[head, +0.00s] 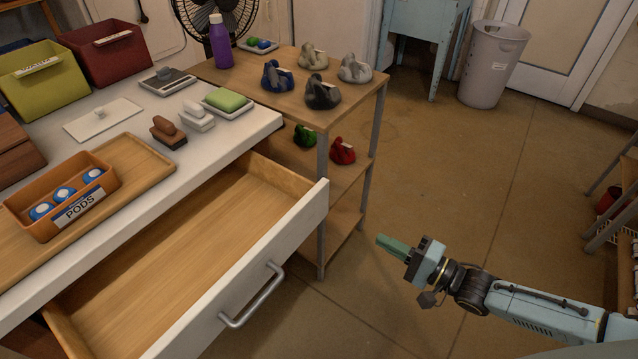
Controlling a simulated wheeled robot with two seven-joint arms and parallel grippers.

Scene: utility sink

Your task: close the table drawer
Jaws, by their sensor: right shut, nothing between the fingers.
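The table drawer (192,252) is pulled far out from under the white table top (240,122). Its wooden inside looks empty. Its white front panel (290,243) faces the lower right and carries a grey bar handle (254,297). My right gripper (383,242) is shut and empty. It is to the right of the drawer front, apart from it and from the handle, over the open floor. My left gripper is not in view.
A wooden shelf unit (347,108) with several tape dispensers stands close behind the drawer. On the table are an orange pods box (110,190), a wooden tray (160,158) and brushes. A grey bin (491,65) stands at the back. The floor (440,170) around my right gripper is clear.

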